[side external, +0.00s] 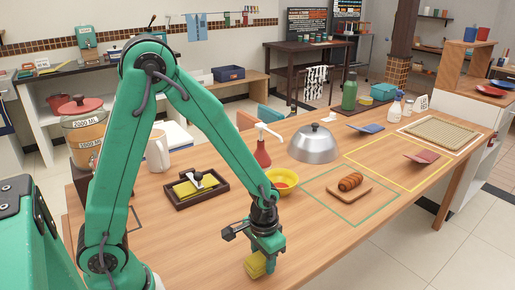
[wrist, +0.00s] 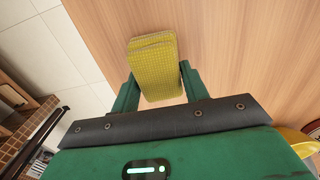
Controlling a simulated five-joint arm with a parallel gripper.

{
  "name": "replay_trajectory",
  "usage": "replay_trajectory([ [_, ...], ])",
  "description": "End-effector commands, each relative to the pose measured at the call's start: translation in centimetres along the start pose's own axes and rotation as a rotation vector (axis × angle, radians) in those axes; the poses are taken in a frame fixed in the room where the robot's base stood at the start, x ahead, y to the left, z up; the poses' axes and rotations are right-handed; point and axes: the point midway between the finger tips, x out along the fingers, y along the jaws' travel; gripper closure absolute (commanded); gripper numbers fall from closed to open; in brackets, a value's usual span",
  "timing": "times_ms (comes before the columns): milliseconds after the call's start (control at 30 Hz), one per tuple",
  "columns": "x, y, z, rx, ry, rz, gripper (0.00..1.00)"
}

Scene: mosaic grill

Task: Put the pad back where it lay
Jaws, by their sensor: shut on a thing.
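My gripper (side external: 267,250) is shut on a yellow pad (side external: 256,264) and holds it near the front edge of the wooden table. In the wrist view, the pad (wrist: 153,62) sits between the two green fingers (wrist: 158,84) and shows a woven, layered surface. Its height above the table is hard to tell. A dark tray (side external: 220,187) stands to the left of my gripper, further back. More yellow padding (side external: 184,188) lies in the tray, with a black-and-silver tool (side external: 198,177) on or beside it.
A yellow bowl (side external: 283,178) stands just behind my gripper, by a red pump bottle (side external: 262,152). A croissant on a board (side external: 368,198) lies inside a green outline to the right. A steel dome (side external: 315,148) stands behind. Bare wood (side external: 190,240) lies between tray and gripper.

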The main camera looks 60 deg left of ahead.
Motion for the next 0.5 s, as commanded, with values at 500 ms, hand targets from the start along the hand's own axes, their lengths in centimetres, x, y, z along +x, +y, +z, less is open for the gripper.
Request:
replay_trajectory([
  [500,0.92,0.00,0.02,0.000,0.000,0.000,0.84],
])
